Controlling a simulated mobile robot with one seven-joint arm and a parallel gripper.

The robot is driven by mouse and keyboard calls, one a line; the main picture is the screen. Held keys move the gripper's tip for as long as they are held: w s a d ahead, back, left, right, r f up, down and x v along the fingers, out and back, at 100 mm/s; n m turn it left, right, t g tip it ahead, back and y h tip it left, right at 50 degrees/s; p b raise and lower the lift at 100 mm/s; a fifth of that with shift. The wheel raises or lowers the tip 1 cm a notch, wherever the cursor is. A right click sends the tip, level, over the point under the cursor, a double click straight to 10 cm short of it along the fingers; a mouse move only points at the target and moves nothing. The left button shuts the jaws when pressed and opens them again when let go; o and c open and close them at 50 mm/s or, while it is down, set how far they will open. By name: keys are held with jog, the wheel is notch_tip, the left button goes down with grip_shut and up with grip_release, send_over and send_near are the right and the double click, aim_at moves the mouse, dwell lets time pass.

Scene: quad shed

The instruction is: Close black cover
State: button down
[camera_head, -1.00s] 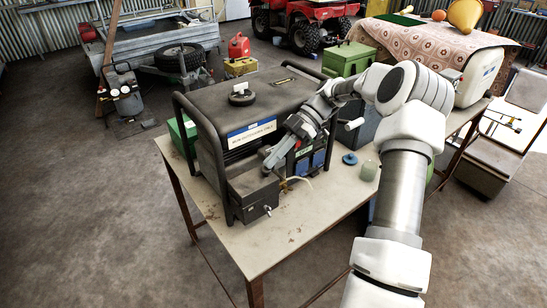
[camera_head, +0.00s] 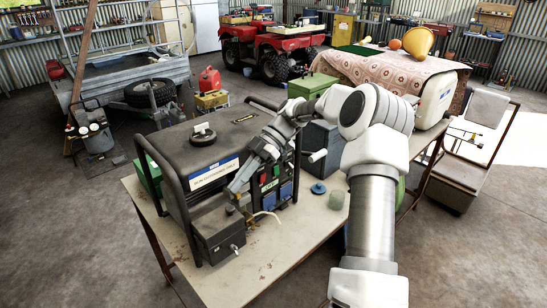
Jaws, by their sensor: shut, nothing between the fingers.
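A generator with a black tube frame (camera_head: 178,195) stands on the table. A dark grey box (camera_head: 222,240) juts from its lower front, with a small dark round part on top. I cannot tell for certain which part is the black cover. The front panel beside the box carries red and green parts and blue socket lids (camera_head: 270,199). My gripper (camera_head: 234,190) is shut and empty, pointing down just above the back of the box, in front of the panel. Whether it touches anything is unclear. My wrist hides part of the generator's front.
A pale hose (camera_head: 266,214) lies beside the box. A green case (camera_head: 150,178) sits behind the frame at left. The table's front right is clear.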

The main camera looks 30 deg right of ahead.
jog(key=w+d+r, duration=0.2)
jog(key=w+d, duration=0.1)
jog(key=d, duration=0.6)
jog(key=shift+r+b, duration=0.2)
jog(key=shift+b, duration=0.25)
jog(key=s+a+r+m+t+h, duration=0.1)
jog(key=s+a+r+m+h, duration=0.35)
jog(key=a, duration=0.25)
jog(key=s+a+r+m+t+h, duration=0.1)
jog(key=s+a+r+m+h, duration=0.35)
jog(key=a, duration=0.25)
jog(key=s+f+m+t+h, duration=0.1)
jog(key=s+m+t, duration=0.6)
jog(key=s, duration=1.3)
jog(key=shift+m+h, duration=0.5)
jog(key=shift+m, duration=1.8)
jog(key=shift+d, duration=0.1)
